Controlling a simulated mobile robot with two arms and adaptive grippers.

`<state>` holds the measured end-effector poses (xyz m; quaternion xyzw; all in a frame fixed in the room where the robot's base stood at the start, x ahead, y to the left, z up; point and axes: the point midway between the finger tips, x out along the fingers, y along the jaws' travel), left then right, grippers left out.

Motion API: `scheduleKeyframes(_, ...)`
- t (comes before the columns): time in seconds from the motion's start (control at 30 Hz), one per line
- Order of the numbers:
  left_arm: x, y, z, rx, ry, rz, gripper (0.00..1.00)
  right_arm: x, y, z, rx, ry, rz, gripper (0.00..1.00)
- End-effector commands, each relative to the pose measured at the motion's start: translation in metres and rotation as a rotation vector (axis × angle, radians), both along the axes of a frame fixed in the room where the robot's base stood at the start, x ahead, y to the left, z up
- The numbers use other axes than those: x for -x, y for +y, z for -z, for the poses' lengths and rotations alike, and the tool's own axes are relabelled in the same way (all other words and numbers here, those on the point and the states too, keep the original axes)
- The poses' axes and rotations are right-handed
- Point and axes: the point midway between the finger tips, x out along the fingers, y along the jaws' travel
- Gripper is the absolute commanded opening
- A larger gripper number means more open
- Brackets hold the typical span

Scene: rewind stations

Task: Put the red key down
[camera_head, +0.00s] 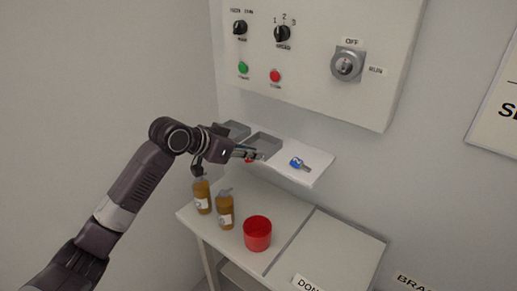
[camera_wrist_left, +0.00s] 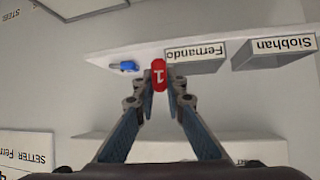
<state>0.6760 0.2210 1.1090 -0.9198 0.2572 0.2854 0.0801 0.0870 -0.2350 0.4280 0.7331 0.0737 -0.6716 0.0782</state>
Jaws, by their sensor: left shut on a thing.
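My left gripper (camera_head: 258,155) is shut on the red key, at the front of the small white shelf. Only a little of the red key (camera_head: 249,160) shows under the fingers in the head view. In the left wrist view, the red key (camera_wrist_left: 159,76), marked 1, sits between the fingertips of my left gripper (camera_wrist_left: 160,88). I cannot tell whether it touches the shelf (camera_head: 316,167). A blue key (camera_head: 299,164) lies on the shelf to the right of the gripper. My right gripper is not in view.
Grey trays labelled Fernando (camera_wrist_left: 196,66) and Siobhan (camera_wrist_left: 272,60) stand on the shelf. Above is a panel (camera_head: 310,95) with knobs, buttons and a key switch (camera_head: 347,65). Below, two amber bottles (camera_head: 202,196) (camera_head: 225,212) and a red cup (camera_head: 257,234) stand on a white cabinet (camera_head: 282,212).

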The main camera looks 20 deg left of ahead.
Motion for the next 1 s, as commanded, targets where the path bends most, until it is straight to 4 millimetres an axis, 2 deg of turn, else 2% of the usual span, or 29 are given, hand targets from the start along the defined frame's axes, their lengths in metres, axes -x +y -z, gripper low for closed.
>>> scheduleKeyframes(0.03, -0.017, 0.000, -0.010, 0.002, -0.006, -0.022, 0.00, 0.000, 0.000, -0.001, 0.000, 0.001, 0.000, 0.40)
scheduleKeyframes(0.1, -0.038, 0.000, -0.019, 0.002, -0.006, -0.055, 0.00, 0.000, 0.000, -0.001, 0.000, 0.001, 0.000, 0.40)
scheduleKeyframes(0.3, -0.084, 0.004, -0.047, 0.001, -0.005, -0.137, 0.00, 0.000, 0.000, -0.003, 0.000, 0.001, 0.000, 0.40)
scheduleKeyframes(0.4, -0.099, 0.007, -0.057, 0.001, -0.004, -0.166, 0.00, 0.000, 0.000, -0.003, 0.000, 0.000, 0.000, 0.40)
scheduleKeyframes(0.53, -0.108, 0.009, -0.063, 0.000, -0.001, -0.188, 0.00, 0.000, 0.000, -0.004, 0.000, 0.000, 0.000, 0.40)
scheduleKeyframes(0.63, -0.110, 0.010, -0.055, 0.001, 0.003, -0.194, 0.00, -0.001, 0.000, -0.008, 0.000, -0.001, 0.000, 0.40)
scheduleKeyframes(0.8, -0.110, 0.010, -0.023, -0.001, 0.005, -0.195, 0.00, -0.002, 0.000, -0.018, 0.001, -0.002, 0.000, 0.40)
scheduleKeyframes(1.0, -0.110, 0.010, -0.002, 0.001, 0.000, -0.195, 0.00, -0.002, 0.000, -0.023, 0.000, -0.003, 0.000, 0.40)
